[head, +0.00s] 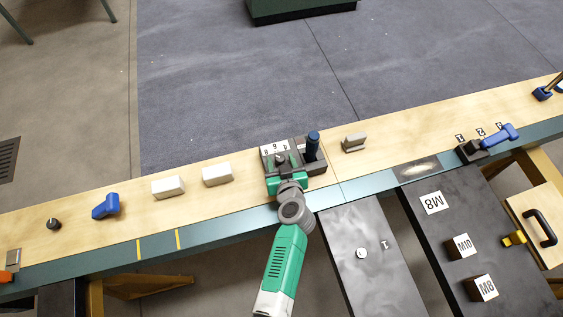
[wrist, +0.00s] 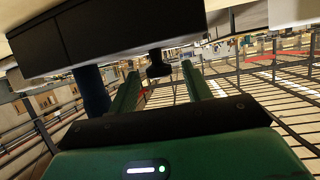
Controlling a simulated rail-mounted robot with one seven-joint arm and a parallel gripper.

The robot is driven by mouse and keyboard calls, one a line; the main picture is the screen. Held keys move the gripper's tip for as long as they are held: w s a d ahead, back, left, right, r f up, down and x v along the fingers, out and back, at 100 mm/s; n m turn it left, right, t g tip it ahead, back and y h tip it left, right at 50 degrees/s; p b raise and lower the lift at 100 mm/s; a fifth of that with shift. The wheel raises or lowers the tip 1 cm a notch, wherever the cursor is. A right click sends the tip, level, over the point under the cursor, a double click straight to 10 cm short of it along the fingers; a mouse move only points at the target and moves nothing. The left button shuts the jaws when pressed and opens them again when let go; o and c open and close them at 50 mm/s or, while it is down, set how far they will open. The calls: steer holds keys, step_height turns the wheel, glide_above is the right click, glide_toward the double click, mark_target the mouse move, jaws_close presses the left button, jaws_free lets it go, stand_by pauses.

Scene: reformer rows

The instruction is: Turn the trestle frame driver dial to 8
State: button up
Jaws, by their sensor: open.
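A dark block (head: 316,168) on the wooden beam carries a white plate (head: 274,147) with black numerals. The numerals are too small to read surely. A blue-handled driver (head: 312,145) stands upright at its right side; a blue cylinder (wrist: 92,90) shows at left in the wrist view. A small dark knob (head: 281,159) sits by the plate. My gripper (head: 281,172) is at the block's near side. In the wrist view, my gripper (wrist: 160,72) is open, with a black knob (wrist: 158,62) between its green fingers, apparently touching neither. The dial's pointer setting cannot be read.
White blocks (head: 168,187), a blue part (head: 106,206) and a black knob (head: 53,224) lie left along the beam. A grey clip (head: 354,142) stands right of the block. A blue lever (head: 497,137) with number tags is further right. Dark panels hang in front.

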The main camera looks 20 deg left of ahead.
steer(key=c, duration=0.9)
steer(key=shift+w+d+f+b, duration=0.1)
steer(key=shift+f+b, duration=0.25)
steer(key=shift+b, duration=0.75)
steer(key=shift+c, duration=0.2)
steer(key=shift+r+n+g+y+b, duration=0.15)
steer(key=shift+n+g+y+b, duration=0.25)
steer(key=shift+n+y+b, duration=0.3)
steer(key=shift+r, duration=0.2)
steer(key=o, duration=0.9)
steer(key=shift+o, duration=0.2)
steer(key=p+v, duration=0.1)
steer(key=v, duration=0.7)
